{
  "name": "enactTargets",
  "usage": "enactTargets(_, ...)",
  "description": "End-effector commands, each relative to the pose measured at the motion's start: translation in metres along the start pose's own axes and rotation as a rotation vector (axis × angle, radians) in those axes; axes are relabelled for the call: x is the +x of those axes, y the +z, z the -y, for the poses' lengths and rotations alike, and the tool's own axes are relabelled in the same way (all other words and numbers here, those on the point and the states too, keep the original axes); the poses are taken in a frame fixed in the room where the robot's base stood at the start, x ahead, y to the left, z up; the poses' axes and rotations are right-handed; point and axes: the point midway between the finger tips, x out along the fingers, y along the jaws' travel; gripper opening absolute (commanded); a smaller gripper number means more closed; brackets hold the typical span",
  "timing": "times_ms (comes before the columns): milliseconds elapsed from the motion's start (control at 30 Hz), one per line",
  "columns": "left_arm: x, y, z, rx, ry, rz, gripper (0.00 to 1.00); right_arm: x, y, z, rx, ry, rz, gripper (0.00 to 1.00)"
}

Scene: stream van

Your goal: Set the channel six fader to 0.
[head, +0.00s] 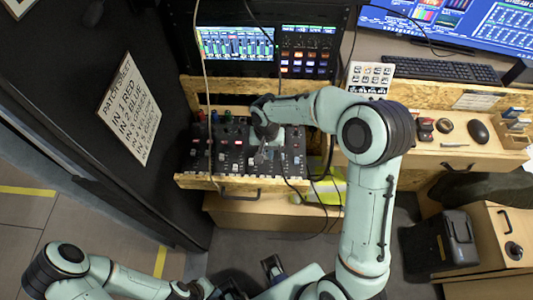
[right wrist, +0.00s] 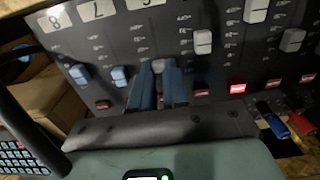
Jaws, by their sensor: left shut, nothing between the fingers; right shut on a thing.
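The mixer panel (head: 220,158) is black, with rows of faders, and sits in a plywood rack. My right gripper (head: 262,157) reaches down onto it. In the right wrist view the panel (right wrist: 215,65) appears upside down, and my right fingers (right wrist: 160,88) are shut on a light fader cap (right wrist: 158,66), below the partly cut-off label (right wrist: 139,4) beside 7 and 8. The fingers hide part of its slot and scale. My left gripper (head: 226,288) is low at the bottom edge, shut, empty and away from the mixer.
Neighbouring fader caps (right wrist: 119,76) stand close beside my right fingers. Lit red buttons (right wrist: 238,87) and coloured plugs (right wrist: 272,119) are nearby. Black cables (head: 318,185) hang at the mixer's right. A screen (head: 235,45) stands behind; a keyboard (head: 433,69) lies right.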

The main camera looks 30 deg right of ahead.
Motion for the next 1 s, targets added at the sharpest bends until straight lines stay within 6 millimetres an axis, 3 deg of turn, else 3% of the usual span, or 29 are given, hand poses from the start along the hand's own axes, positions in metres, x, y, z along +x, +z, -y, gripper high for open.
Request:
enactTargets(33,0.0,0.0,0.0,0.0,0.0,0.0,0.0,-0.001,0.0,0.0,-0.001,-0.001,-0.002,0.0)
enactTargets(67,0.0,0.0,0.0,0.0,0.0,0.0,0.0,-0.001,0.0,0.0,-0.001,-0.001,-0.002,0.18)
enactTargets(133,0.0,0.0,0.0,0.0,0.0,0.0,0.0,-0.001,0.0,0.0,-0.001,-0.001,-0.003,0.4)
enactTargets(433,0.0,0.0,0.0,0.0,0.0,0.0,0.0,-0.001,0.0,0.0,-0.001,-0.001,-0.002,0.41)
enactTargets(567,-0.001,0.0,0.0,0.0,0.0,0.0,0.0,-0.011,-0.001,0.001,0.0,-0.002,-0.004,0.41)
enactTargets(1000,-0.01,-0.002,-0.004,0.001,0.001,-0.004,0.0,-0.104,-0.001,0.001,0.0,-0.004,-0.006,0.41)
